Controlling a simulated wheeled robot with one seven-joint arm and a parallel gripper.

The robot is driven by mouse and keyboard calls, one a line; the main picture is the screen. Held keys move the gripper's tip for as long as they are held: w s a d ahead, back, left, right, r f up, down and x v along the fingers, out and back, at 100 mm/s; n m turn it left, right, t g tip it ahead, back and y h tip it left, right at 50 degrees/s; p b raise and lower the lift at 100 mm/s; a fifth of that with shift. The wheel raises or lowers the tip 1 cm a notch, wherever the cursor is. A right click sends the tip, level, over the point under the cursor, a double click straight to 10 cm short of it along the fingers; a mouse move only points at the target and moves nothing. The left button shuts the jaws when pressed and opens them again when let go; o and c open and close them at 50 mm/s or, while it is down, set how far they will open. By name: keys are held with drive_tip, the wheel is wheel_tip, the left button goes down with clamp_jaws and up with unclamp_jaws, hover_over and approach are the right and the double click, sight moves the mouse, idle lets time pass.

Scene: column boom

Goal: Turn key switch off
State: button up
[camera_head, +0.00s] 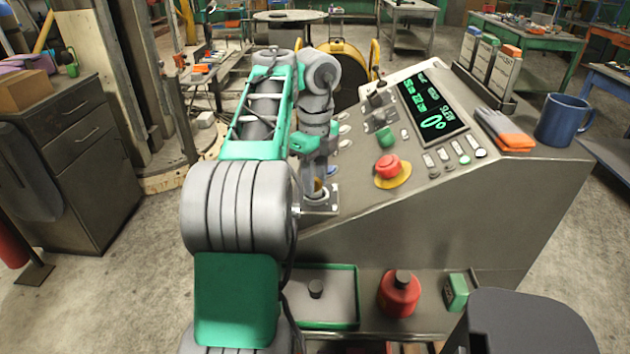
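The control console (450,185) has a sloped panel with a lit display (432,108), a red mushroom button (387,165) on a yellow disc, a green knob (385,137) and rows of small buttons. A small square metal plate (328,205) sits at the panel's near left corner. It looks like the key switch mount, but the key and its angle are hidden by my arm. My gripper (317,190) points down right over this plate, at or very close to it. Its fingers are too small and covered to tell whether they are open or shut on anything.
A blue mug (563,120), gloves (503,130) and upright binders (487,58) stand on the console's right and back. Joystick levers (378,95) rise near the panel's top left. Below are a green-edged tray (335,318) and a red can (399,294). A cabinet (75,150) stands left.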

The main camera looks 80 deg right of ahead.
clamp_jaws()
drive_tip(key=shift+n, duration=0.3)
idle(0.4)
drive_tip(key=n, duration=0.3)
drive_tip(key=shift+n, duration=0.3)
drive_tip(key=n, duration=0.3)
drive_tip(key=shift+n+b, duration=0.3)
drive_tip(key=shift+b, duration=0.1)
drive_tip(key=n, duration=0.4)
drive_tip(key=shift+n, duration=2)
